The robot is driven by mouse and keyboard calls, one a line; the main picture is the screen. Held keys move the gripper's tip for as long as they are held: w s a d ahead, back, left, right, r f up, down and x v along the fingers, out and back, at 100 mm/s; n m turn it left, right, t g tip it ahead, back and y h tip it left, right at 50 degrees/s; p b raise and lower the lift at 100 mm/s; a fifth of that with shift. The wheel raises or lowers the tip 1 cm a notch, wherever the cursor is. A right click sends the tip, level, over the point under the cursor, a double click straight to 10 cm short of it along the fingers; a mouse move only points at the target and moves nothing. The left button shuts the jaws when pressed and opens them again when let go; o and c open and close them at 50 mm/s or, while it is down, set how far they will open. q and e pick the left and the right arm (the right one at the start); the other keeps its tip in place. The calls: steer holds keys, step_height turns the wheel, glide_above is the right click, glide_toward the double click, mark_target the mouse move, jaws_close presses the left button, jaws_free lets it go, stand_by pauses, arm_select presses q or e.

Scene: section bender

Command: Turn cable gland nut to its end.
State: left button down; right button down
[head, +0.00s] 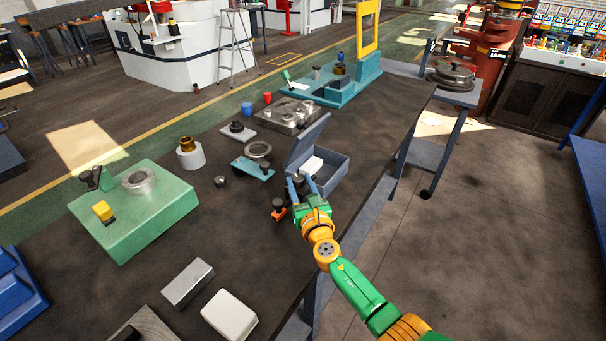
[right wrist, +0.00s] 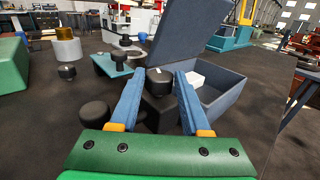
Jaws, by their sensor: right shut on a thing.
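My right gripper (head: 299,180) is at the front left side of an open grey-blue box (head: 331,180). In the right wrist view its two blue fingers (right wrist: 160,75) stand on either side of a dark round nut (right wrist: 159,84), which I take for the cable gland nut, and they are shut on it. The nut sits on a darker block-like part, partly hidden between the fingers. In the head view the fingers mostly cover the nut. The box (right wrist: 222,103) also shows in the right wrist view, with its lid raised and a white piece inside. My left gripper is not in view.
An orange piece with a black knob (head: 278,213) stands close to the left of the gripper. A light-blue stand with a ring (head: 253,167), a green fixture (head: 135,215) and grey blocks (head: 188,283) lie further left. Dark table surface is free between them.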

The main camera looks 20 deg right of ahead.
steer(key=m+h, duration=0.1)
steer(key=m+h+b, duration=0.1)
steer(key=shift+a+h, duration=0.3)
steer(key=shift+h, duration=0.1)
steer(key=m+g+h+b, duration=0.1)
steer(key=m+h+b, duration=0.1)
steer(key=b, duration=0.3)
steer(key=m+g+h+b, duration=0.2)
steer(key=h+b, duration=0.2)
steer(key=b, duration=0.1)
steer(key=a+m+g+h+b, duration=0.1)
steer(key=m+g+h+b, duration=0.1)
steer(key=b, duration=0.2)
steer(key=shift+w+f+h+b, duration=0.2)
steer(key=shift+w+h+b, duration=0.2)
steer(key=shift+r+m+b, duration=0.25)
steer(key=shift+m+b, duration=0.05)
steer(key=shift+b, duration=0.2)
steer(key=c, duration=0.7)
jaws_free()
steer(key=o, duration=0.3)
steer(key=shift+f, duration=0.1)
steer(key=shift+o, duration=0.2)
